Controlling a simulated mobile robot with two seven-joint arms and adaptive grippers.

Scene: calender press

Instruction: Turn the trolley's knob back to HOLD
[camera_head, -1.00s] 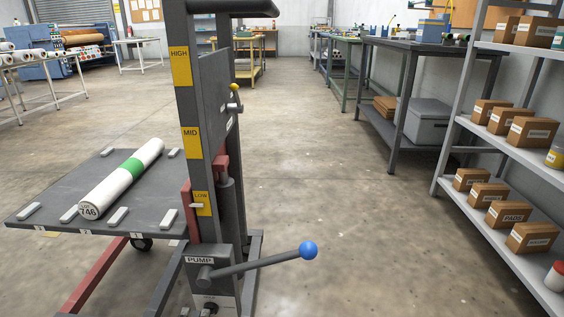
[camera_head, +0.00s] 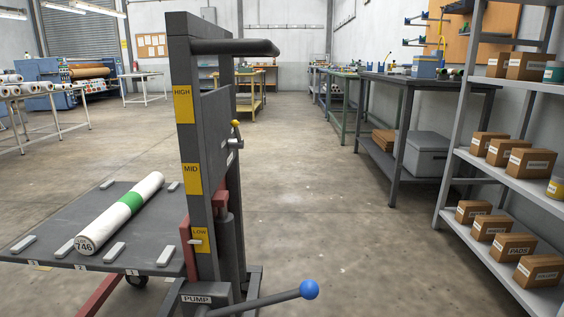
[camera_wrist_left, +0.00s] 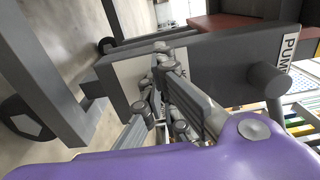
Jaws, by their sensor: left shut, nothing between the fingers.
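The trolley (camera_head: 203,130) stands left of centre in the head view, with a grey mast marked HIGH, MID and LOW. Its PUMP block is at the bottom edge, and the area below it is cut off. In the left wrist view, my left gripper (camera_wrist_left: 160,58) is shut and empty, with its fingertips in front of a white label plate (camera_wrist_left: 130,70) on the trolley's grey post. The fingers cover most of the plate, so the knob and its setting cannot be made out. Neither gripper shows in the head view.
A blue-balled pump lever (camera_head: 309,290) sticks out right of the mast. A yellow-tipped lever (camera_head: 236,123) sits higher up. A white roll (camera_head: 120,213) with a green band lies on the trolley's platform (camera_head: 55,225). Shelves with boxes (camera_head: 529,163) stand right. The floor between is clear.

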